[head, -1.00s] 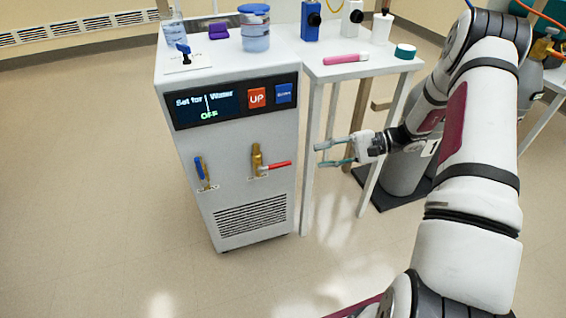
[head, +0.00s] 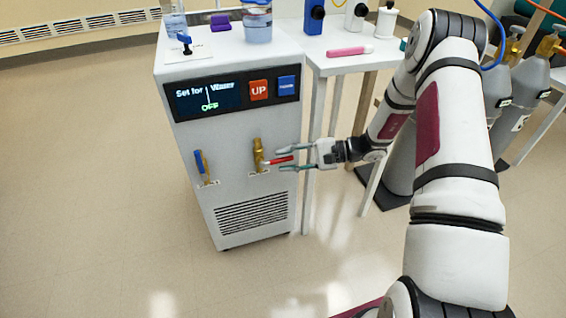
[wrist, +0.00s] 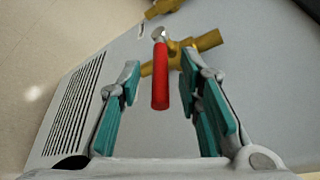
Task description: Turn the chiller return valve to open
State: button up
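The chiller (head: 240,190) is a white cabinet with two brass valves on its front. The right valve (head: 258,153) has a red lever (head: 279,160) lying sideways, pointing right. The left valve (head: 208,180) has a blue lever (head: 200,163) standing nearly upright. The small labels under them are unreadable, so I cannot tell which is the return valve. My gripper (head: 283,160) is open at the red lever. In the wrist view the red lever (wrist: 160,78) lies between the teal-padded fingers, with a gap on each side. The brass body (wrist: 185,60) shows beyond the fingertips.
Gas cylinders (head: 520,110) stand farther right. The floor at left is clear.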

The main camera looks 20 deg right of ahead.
jog(key=shift+w+a+f, duration=0.15)
jog(key=shift+w+a, duration=0.05)
jog(key=shift+a, duration=0.45)
grip_shut()
